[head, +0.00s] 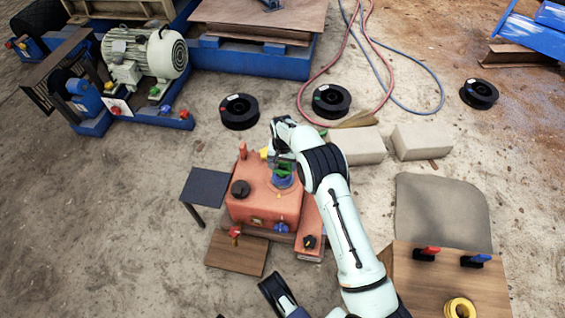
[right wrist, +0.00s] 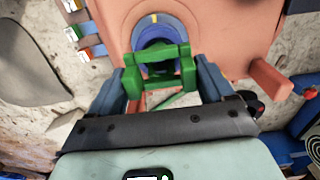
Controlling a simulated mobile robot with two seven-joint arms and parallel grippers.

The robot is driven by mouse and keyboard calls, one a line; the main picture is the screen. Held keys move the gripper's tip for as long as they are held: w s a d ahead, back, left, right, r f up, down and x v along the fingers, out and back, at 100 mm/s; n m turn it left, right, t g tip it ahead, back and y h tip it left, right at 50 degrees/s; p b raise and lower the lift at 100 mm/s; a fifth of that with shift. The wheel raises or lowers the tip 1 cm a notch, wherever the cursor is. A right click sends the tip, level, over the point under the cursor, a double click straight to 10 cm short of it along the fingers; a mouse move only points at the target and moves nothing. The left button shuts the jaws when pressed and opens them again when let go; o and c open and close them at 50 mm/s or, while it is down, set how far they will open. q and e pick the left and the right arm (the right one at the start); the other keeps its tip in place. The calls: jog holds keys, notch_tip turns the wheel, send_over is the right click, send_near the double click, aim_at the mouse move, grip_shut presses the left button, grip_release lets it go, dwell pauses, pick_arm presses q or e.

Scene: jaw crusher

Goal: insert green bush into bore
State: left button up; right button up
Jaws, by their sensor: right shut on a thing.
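The green bush (right wrist: 157,57) is a green piece with two upright sides and cross bars. My right gripper (right wrist: 159,80) is shut on it, with a blue finger on each side. The bore is inside a blue ring (right wrist: 150,35) with a yellow mark, on the orange housing (head: 255,200). In the right wrist view the bush lies across the lower part of the ring; I cannot tell whether it is inside the bore. In the head view the bush (head: 283,170) is partly hidden by my right gripper (head: 282,160), just above the ring (head: 283,181).
Pale blocks (head: 358,146) lie to the right. A wooden bench (head: 460,282) with a yellow coil (head: 459,308) is at lower right.

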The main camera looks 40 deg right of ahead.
aim_at(283, 168)
pick_arm(q)
jog(key=shift+f, duration=0.15)
pick_arm(e)
jog(key=shift+f, duration=0.4)
jog(key=shift+f, duration=1.2)
jog(key=o, duration=1.1)
pick_arm(q)
jog(key=s+g, duration=0.2)
jog(key=s, duration=0.4)
pick_arm(e)
jog(key=shift+r, duration=0.1)
pick_arm(q)
jog(key=w+r+t+p, duration=0.2)
jog(key=w+r+p, duration=0.1)
jog(key=w, duration=0.4)
pick_arm(e)
notch_tip(283, 168, up, 13)
pick_arm(q)
jog(key=shift+r, duration=0.15)
pick_arm(e)
jog(key=shift+a, duration=0.1)
